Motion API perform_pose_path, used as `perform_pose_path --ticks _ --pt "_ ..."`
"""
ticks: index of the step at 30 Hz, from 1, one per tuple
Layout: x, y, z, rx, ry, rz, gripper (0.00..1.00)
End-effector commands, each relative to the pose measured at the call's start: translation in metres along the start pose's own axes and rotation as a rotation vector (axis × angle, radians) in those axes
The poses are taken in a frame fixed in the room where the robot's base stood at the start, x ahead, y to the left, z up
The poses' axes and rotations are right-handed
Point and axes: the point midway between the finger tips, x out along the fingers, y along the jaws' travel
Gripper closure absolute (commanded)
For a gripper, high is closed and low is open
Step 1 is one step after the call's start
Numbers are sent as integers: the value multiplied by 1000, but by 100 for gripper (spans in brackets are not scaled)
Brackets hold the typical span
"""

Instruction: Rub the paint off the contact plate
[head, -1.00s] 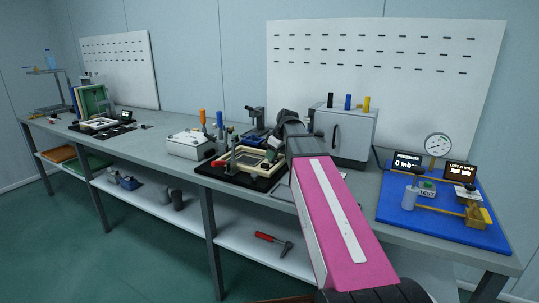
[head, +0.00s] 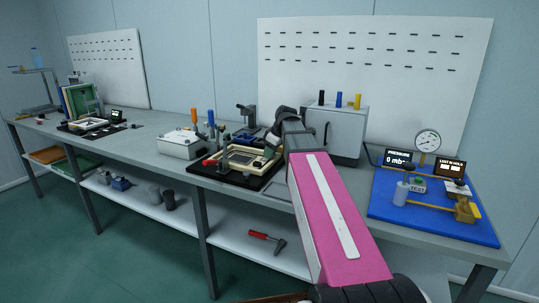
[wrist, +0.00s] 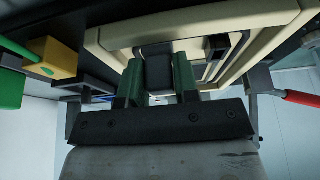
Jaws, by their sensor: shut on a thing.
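A cream frame fixture (head: 233,165) sits on a black base (head: 212,175) on the bench; its cream rails (wrist: 275,14) also fill the upper wrist view. I cannot make out the contact plate or any paint on it. My gripper (wrist: 157,82) has green fingers shut on a dark grey block (wrist: 157,72), close to the cream rails. In the head view my arm hides part of the fixture, and the gripper is at its right side. I cannot tell whether the block touches anything.
A white box (head: 180,144) stands left of the fixture, with orange- and blue-handled tools behind it. A grey cabinet (head: 340,131) stands behind my arm. A blue board (head: 435,225) with gauge and displays is at the right. A red-handled tool (head: 265,237) lies on the lower shelf.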

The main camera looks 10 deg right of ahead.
Motion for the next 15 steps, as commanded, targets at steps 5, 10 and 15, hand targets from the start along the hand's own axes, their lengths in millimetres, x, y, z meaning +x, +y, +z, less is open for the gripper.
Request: perform_pose_path --ticks 5,10,15 --pt "-16 0 -3 1 -9 3 100" --pt "-29 0 -10 1 -7 2 100" --pt "-41 0 -16 1 -5 3 100"
